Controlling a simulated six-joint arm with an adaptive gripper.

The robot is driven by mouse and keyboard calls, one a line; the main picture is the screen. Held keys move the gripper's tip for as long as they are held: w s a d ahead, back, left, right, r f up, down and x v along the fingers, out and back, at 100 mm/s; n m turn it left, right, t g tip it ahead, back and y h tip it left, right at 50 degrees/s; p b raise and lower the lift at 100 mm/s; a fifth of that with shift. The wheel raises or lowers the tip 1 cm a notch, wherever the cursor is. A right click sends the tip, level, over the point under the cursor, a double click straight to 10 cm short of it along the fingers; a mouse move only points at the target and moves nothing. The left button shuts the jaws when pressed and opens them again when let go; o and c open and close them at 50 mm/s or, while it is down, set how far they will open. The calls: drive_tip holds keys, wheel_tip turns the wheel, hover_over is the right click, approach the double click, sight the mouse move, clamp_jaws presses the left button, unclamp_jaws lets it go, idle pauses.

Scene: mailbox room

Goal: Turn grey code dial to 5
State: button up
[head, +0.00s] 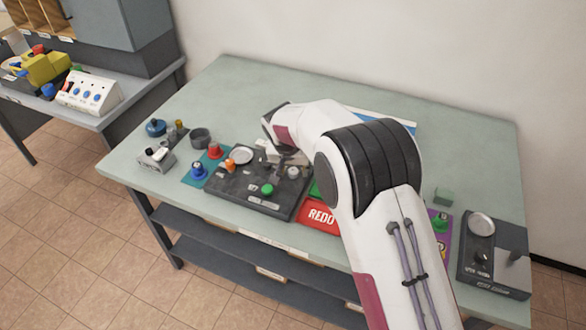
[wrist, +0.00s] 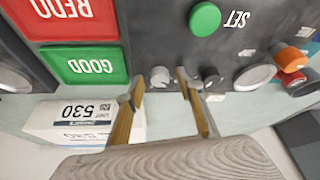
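The grey dial (wrist: 160,77) is on the dark panel (wrist: 165,30), left of a black knob (wrist: 210,77) in the wrist view. In the head view it shows as a small light knob (head: 293,172) near the panel's right side. My gripper (wrist: 161,84) is open, with one finger on each side of the dial in the picture; the right finger lies between the dial and the black knob. I cannot tell whether either finger touches the dial. Its number marks are too small to read. My arm hides part of the panel in the head view.
A green SET button (wrist: 205,18) is on the same panel, with a round pale disc (wrist: 255,75). Green GOOD (wrist: 85,65) and red REDO (wrist: 65,15) plates lie beside it. A white box marked 530 (wrist: 75,120) is close to the left finger.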

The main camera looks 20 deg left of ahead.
clamp_jaws()
drive_tip(key=shift+a+m+h, duration=0.1)
drive_tip(key=shift+m+h, duration=0.2)
drive_tip(key=shift+m, duration=0.4)
drive_tip(key=shift+a+f+m+h, duration=0.1)
drive_tip(key=shift+m+h, duration=0.8)
drive_tip(key=shift+m, duration=1.6)
